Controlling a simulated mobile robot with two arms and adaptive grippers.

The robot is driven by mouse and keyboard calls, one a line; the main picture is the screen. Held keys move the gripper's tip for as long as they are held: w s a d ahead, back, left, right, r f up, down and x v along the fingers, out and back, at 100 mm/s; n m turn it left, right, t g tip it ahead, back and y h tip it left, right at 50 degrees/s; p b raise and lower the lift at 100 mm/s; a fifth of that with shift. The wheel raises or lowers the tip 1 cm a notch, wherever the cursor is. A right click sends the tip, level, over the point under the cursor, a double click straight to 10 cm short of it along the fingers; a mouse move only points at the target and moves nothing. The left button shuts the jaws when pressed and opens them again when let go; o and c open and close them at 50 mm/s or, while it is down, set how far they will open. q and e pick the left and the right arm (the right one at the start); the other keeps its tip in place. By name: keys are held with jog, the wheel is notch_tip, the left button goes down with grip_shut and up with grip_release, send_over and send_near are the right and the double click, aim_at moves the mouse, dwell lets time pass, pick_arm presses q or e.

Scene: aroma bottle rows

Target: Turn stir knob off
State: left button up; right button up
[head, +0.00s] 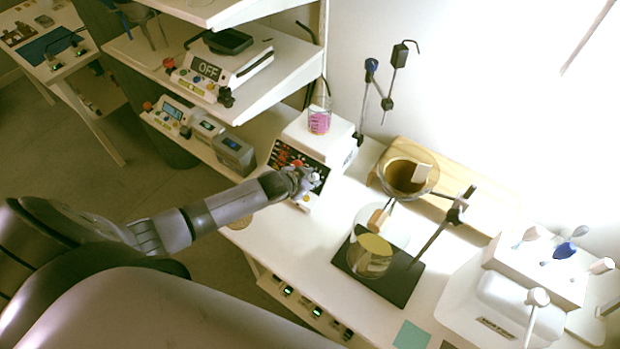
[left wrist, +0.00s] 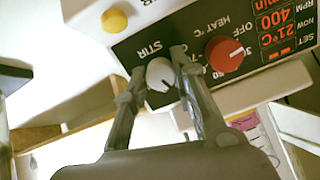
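The hotplate stirrer (head: 325,143) stands on the white bench, its dark control panel facing my left arm. In the left wrist view, the white round stir knob (left wrist: 162,75) sits beside the word STIR, with a dark pointer line on its face. My left gripper (left wrist: 158,62) has one finger on each side of this knob, and both look closed against it. In the head view my left gripper (head: 312,181) is at the panel and hides the knob. The red heat knob (left wrist: 224,54) is right of the fingers. The panel display (left wrist: 285,25) reads 21°C and 400 RPM. My right gripper is out of view.
A flask with pink liquid (head: 319,120) stands on the stirrer. A yellow button (left wrist: 114,20) is left of the knob. A beaker with yellowish liquid (head: 369,262) and a stand are to the right. Shelves (head: 285,75) with other devices are at the left.

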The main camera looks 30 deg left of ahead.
pick_arm(q)
grip_shut()
jog(key=n+p, duration=0.1)
jog(key=n, duration=0.1)
jog(key=shift+n, duration=0.4)
jog(key=n+p, duration=0.1)
jog(key=n, duration=0.2)
jog(key=shift+n, duration=0.3)
jog(key=n+p, duration=0.1)
jog(key=n, duration=0.3)
jog(key=shift+h, duration=0.4)
jog(key=shift+n+p, duration=0.55)
jog(key=shift+n, duration=1.95)
